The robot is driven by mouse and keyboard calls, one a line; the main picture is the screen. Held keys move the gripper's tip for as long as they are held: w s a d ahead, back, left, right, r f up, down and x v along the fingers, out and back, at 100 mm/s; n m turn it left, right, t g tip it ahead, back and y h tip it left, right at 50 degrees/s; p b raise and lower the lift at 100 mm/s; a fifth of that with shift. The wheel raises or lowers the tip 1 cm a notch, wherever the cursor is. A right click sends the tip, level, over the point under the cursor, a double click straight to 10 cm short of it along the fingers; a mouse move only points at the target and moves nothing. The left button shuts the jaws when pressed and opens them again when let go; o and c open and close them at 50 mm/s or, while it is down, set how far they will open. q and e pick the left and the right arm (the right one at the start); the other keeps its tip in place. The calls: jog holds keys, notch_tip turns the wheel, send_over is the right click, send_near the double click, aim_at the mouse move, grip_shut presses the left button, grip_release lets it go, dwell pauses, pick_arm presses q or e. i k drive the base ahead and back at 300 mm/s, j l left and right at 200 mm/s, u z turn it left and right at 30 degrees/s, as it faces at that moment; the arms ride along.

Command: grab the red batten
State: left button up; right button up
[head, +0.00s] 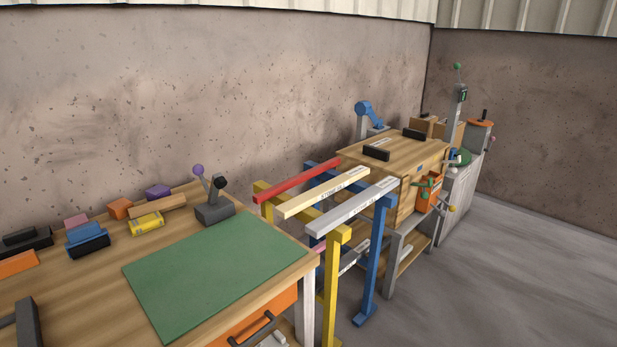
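The red batten (297,181) lies across the tops of a yellow trestle (334,290) and a blue trestle (377,262), at the far side near the wall. A cream batten (322,193) and a light grey batten (352,206) lie beside it, roughly parallel and nearer to me. Neither of my grippers shows in the head view.
A workbench with a green mat (215,275) fills the left front, with blocks and a grey lever box (215,212) at its back. A wooden chest (395,157) stands behind the trestles. Grey floor (500,270) is open at right.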

aim_at(267, 194)
jog(key=i+l, duration=0.2)
jog(key=l, duration=0.2)
jog(key=i+l, duration=0.25)
jog(key=i+l+z, duration=0.1)
jog(key=l, duration=0.4)
jog(key=i+l, duration=0.3)
